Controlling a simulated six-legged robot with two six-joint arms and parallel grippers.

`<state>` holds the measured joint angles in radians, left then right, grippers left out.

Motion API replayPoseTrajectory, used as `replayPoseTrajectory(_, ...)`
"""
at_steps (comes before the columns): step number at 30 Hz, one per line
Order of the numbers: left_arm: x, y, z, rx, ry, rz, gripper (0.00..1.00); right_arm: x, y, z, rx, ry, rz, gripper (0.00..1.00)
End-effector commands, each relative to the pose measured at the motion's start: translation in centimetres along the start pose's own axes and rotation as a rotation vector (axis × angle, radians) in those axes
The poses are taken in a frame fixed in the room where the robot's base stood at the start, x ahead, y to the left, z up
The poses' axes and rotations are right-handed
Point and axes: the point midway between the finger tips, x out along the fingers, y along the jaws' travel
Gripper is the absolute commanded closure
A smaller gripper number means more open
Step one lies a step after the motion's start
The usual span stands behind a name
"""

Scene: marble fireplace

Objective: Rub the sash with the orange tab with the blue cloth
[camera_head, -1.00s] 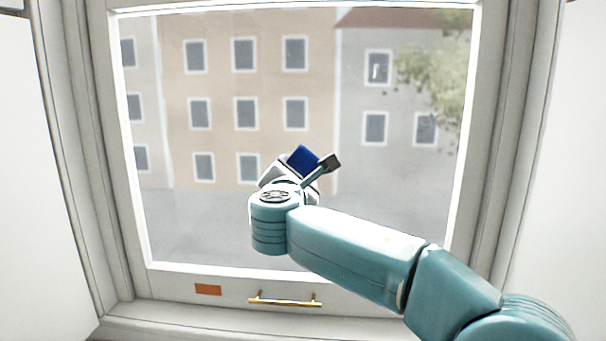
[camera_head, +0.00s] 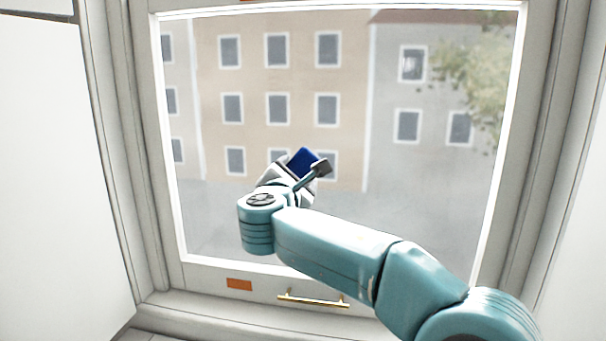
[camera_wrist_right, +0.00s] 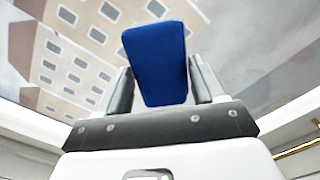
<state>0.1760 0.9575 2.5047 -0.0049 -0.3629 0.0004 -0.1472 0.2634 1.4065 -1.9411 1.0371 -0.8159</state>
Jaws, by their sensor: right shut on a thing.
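The sash is a white-framed window with a large pane (camera_head: 420,200) and an orange tab (camera_head: 239,284) on its bottom rail. A gold bar handle (camera_head: 313,300) sits right of the tab. My right gripper (camera_head: 312,165) is in front of the lower middle of the pane, shut on the blue cloth (camera_head: 303,160). In the right wrist view the blue cloth (camera_wrist_right: 157,62) is a thick pad standing between the two fingers. I cannot tell whether the cloth touches the glass. My left gripper is out of view.
White wall panels (camera_head: 60,170) flank the window frame on both sides. A building facade and a tree show through the pane. Another orange patch (camera_head: 262,1) is cut off at the top edge, above the pane.

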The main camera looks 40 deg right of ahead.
Motion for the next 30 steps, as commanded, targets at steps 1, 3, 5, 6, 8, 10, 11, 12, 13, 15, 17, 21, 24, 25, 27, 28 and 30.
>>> replayPoseTrajectory(1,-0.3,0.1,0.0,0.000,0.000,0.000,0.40,0.0,0.5,-0.2,-0.001,0.002,0.001,0.56)
replayPoseTrajectory(3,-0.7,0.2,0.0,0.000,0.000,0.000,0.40,-0.1,1.0,-0.7,-0.002,0.001,0.001,0.56)
replayPoseTrajectory(5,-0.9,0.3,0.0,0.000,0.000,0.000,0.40,-0.1,1.6,-1.0,-0.002,0.002,0.002,0.56)
replayPoseTrajectory(6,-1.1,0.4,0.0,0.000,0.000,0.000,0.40,-0.1,1.8,-1.3,-0.003,0.002,0.002,0.56)
replayPoseTrajectory(8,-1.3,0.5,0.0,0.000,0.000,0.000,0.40,-0.2,2.1,-1.6,-0.002,0.002,0.002,0.56)
replayPoseTrajectory(10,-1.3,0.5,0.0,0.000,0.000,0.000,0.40,-0.2,2.3,-1.8,-0.001,0.001,0.001,0.56)
replayPoseTrajectory(11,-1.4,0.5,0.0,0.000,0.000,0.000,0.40,-0.2,2.4,-1.9,-0.001,0.000,0.001,0.56)
replayPoseTrajectory(12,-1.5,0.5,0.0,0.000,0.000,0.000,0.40,-0.1,2.5,-2.0,-0.001,0.000,0.001,0.56)
replayPoseTrajectory(13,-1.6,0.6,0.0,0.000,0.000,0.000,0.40,-0.1,2.7,-2.1,-0.001,0.001,0.000,0.56)
replayPoseTrajectory(15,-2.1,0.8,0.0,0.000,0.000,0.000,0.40,-0.1,3.3,-2.5,-0.002,0.001,0.000,0.56)
replayPoseTrajectory(17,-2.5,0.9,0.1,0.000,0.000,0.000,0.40,0.0,3.8,-2.8,-0.001,0.001,0.001,0.56)
replayPoseTrajectory(21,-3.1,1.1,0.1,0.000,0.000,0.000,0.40,0.1,4.6,-3.6,-0.002,0.002,0.001,0.56)
replayPoseTrajectory(24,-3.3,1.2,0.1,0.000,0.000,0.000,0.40,0.1,4.8,-4.0,-0.001,0.001,0.000,0.56)
replayPoseTrajectory(25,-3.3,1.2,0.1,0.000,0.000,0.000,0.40,0.1,4.8,-4.0,-0.001,0.001,0.000,0.56)
replayPoseTrajectory(27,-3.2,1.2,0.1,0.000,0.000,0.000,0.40,0.1,4.8,-4.1,0.000,0.000,0.001,0.56)
replayPoseTrajectory(28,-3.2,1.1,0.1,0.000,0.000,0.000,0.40,0.1,4.8,-4.1,0.000,0.000,0.001,0.56)
replayPoseTrajectory(30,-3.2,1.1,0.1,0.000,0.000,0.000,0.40,0.2,4.8,-4.1,0.000,0.000,0.001,0.56)
